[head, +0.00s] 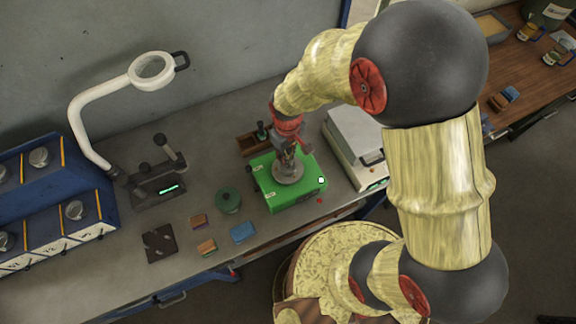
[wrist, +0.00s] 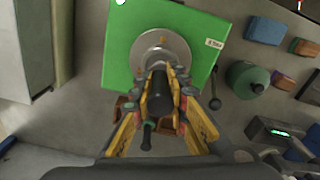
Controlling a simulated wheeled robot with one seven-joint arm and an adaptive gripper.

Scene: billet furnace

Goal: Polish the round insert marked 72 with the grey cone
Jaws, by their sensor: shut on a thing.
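My gripper (wrist: 162,85) is shut on a dark round-ended piece (wrist: 162,103), held over the near edge of a grey disc (wrist: 148,52) in the wrist view. I cannot read a 72 on it or tell whether it touches the disc. The disc sits on a green box-shaped machine (wrist: 195,25). In the head view my gripper (head: 286,162) points down at the green machine (head: 306,198), hiding part of the disc (head: 289,176). I cannot make out a separate grey cone.
A wooden tray (head: 249,144) stands behind the machine. A pale lidded device (head: 350,140) is at its right. Left are a dark green round container (head: 228,201), a blue block (head: 243,233), small coloured blocks (head: 206,247), a black plate (head: 160,243) and a ring-lens lamp (head: 88,120).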

